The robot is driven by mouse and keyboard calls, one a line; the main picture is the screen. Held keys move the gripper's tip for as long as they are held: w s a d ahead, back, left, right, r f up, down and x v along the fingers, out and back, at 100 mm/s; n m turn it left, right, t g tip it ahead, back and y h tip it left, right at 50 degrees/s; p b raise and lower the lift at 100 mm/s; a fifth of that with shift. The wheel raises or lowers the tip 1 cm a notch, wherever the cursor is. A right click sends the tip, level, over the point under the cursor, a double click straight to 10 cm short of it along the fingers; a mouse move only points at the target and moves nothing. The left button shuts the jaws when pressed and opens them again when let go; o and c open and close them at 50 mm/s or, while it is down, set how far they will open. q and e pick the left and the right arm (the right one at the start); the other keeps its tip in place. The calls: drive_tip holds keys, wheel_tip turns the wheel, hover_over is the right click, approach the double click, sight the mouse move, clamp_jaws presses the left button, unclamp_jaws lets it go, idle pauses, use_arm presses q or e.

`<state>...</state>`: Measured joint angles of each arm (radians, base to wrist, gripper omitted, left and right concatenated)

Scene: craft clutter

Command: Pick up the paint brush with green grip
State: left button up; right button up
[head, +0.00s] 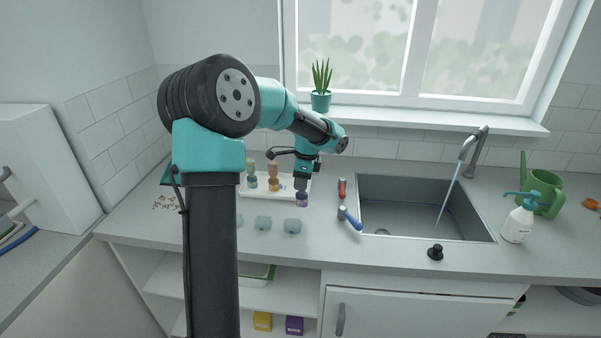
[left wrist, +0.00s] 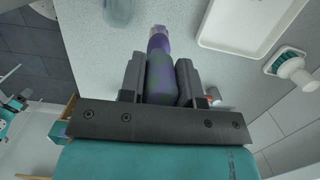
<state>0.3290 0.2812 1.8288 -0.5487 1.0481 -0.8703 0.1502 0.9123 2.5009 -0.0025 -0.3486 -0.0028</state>
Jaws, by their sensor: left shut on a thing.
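My left gripper (head: 301,184) hangs over the counter at the front right edge of the white tray. It is shut on a purple bottle-like thing (head: 302,199), which also shows between the fingers in the left wrist view (left wrist: 160,72). That thing has a narrower, paler end pointing away from the gripper. I cannot make out a paint brush with a green grip in either view. A red-handled tool (head: 342,188) and a blue-handled tool (head: 351,218) lie to the right of the gripper. My right gripper is not in view.
The sink (head: 410,218) lies right, with running water.

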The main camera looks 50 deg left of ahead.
use_arm(q)
drive_tip(key=shift+s+d+r, duration=0.15)
drive_tip(key=shift+s+d, duration=0.6)
drive_tip(key=shift+d, duration=0.15)
drive_tip(key=w+d+r+n, duration=0.2)
drive_tip(key=w+d+n, duration=0.1)
drive_tip(key=d, duration=0.7)
drive_tip(key=w+d+r+n+h, duration=0.1)
drive_tip(key=w+d+r+n, duration=0.1)
drive_tip(key=d, duration=0.9)
drive_tip(key=w+d+r+n, duration=0.2)
drive_tip(key=w+d+n, duration=0.2)
drive_tip(key=d, duration=0.7)
drive_tip(key=shift+w+d+n+g, duration=0.2)
drive_tip(key=shift+w+n+g, duration=0.1)
drive_tip(key=shift+w, duration=0.35)
